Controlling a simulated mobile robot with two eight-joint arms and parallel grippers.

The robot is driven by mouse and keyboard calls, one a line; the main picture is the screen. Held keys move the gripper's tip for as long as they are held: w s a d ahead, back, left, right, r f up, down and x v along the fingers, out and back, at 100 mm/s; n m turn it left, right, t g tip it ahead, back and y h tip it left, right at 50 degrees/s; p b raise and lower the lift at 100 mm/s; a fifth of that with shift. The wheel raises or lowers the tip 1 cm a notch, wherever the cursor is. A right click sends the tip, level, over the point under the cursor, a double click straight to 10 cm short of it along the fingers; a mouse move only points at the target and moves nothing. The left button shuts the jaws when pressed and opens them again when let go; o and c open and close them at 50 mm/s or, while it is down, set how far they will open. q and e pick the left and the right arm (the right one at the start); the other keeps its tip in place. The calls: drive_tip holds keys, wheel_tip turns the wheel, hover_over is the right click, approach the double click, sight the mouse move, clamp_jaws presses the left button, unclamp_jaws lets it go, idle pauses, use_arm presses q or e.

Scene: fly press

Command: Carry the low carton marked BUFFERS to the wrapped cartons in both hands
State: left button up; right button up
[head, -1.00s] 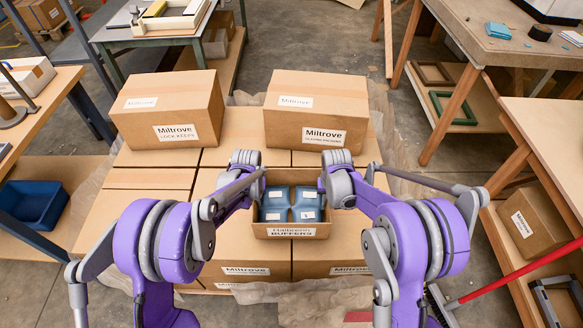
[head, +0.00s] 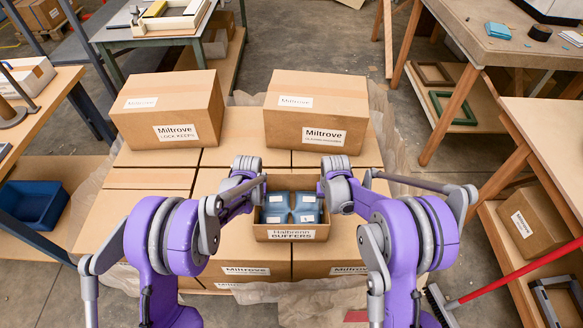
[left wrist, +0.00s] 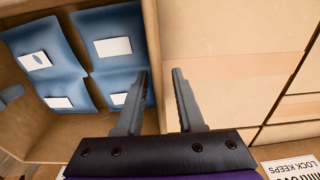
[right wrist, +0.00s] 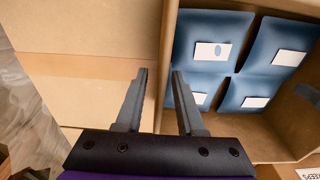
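The low open carton marked BUFFERS (head: 291,234) holds several blue packs with white labels (head: 291,206). It appears to sit upright on the front of the wrapped cartons (head: 150,200), between my two hands. My left gripper (left wrist: 160,72) is open, one finger inside the carton and one outside, around its left side wall. My right gripper (right wrist: 162,72) is open in the same way around the right side wall, with a gap beside the wall. Both fingertips are small or hidden in the head view.
Two Miltrove cartons, LOCK KEEPS (head: 165,110) and another (head: 316,112), stand behind on the stack. Benches flank both sides, with a blue bin (head: 32,203) at left. A red-handled broom (head: 520,271) leans at front right. Wrapped tops left of my left arm are clear.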

use_arm(q)
drive_tip(key=r, duration=1.1)
drive_tip(key=shift+s, duration=0.4)
drive_tip(key=shift+r, duration=0.45)
use_arm(e)
drive_tip(key=shift+r, duration=0.2)
drive_tip(key=r, duration=0.7)
drive_tip(key=s+r, duration=0.1)
drive_tip(key=r, duration=0.3)
drive_tip(key=shift+r, duration=0.3)
drive_tip(key=shift+w, duration=0.1)
